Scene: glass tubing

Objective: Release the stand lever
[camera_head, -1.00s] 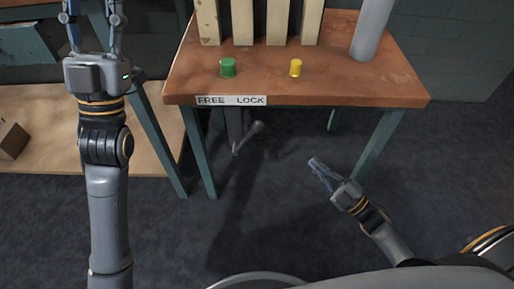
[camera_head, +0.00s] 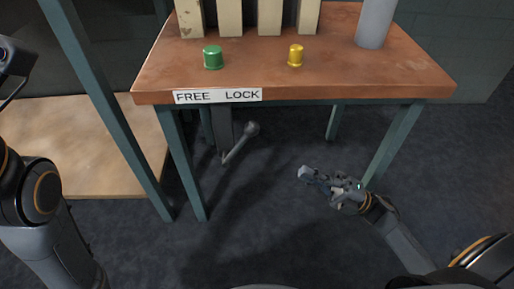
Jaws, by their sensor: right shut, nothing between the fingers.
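The stand lever (camera_head: 239,144) is a grey rod with a round knob, under the front edge of the table. It tilts up to the right, its knob below the LOCK end of the FREE LOCK label (camera_head: 218,96). My right gripper (camera_head: 303,173) is shut and empty, below and to the right of the knob, apart from it. My left arm (camera_head: 40,200) shows at the left edge; its gripper fingers are out of the picture.
The brown table (camera_head: 300,80) has teal legs and carries a green knob (camera_head: 213,58), a yellow knob (camera_head: 296,55), several pale upright posts and a grey cylinder (camera_head: 376,22). A wooden board (camera_head: 100,140) lies at left. The floor below the lever is clear.

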